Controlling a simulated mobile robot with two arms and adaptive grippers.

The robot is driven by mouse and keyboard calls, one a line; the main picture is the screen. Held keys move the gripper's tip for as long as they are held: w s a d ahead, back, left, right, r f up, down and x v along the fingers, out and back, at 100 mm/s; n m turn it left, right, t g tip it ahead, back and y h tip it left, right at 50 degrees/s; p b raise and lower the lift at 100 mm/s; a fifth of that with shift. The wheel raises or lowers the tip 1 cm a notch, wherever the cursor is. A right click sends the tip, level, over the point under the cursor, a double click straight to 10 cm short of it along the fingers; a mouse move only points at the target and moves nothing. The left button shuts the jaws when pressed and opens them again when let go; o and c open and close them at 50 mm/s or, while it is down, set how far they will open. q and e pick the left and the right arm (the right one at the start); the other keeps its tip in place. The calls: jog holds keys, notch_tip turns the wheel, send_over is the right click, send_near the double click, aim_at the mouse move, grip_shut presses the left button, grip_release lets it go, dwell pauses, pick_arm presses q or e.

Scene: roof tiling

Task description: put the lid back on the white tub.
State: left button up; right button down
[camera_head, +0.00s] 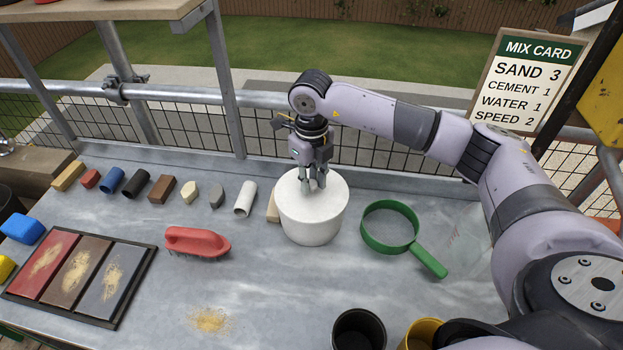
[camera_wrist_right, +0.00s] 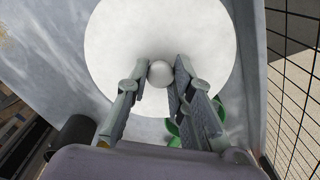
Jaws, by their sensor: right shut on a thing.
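The white tub (camera_head: 311,228) stands upright on the grey bench, right of the middle. Its round white lid (camera_head: 334,187) is at the tub's mouth and looks level; I cannot make out a gap between them. My right gripper (camera_head: 314,184) points down from above and is shut on the lid's small round knob. In the right wrist view the lid (camera_wrist_right: 120,45) is a wide white disc, with the knob (camera_wrist_right: 160,73) between the fingertips of my right gripper (camera_wrist_right: 158,80). The disc hides the tub below it there. My left gripper is not in view.
A green sieve (camera_head: 390,226) lies right of the tub. A red brush (camera_head: 197,241) lies to the left, beyond which is a tray of colour panels (camera_head: 80,272). Several small samples line the back. A black cup (camera_head: 359,330) stands in front.

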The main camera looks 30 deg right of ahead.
dwell(0.7)
jog(key=c, duration=1.3)
grip_release()
jog(key=o, duration=0.5)
jog(key=shift+c, duration=0.2)
jog(key=shift+r+p, duration=1.95)
jog(key=shift+r, duration=1.6)
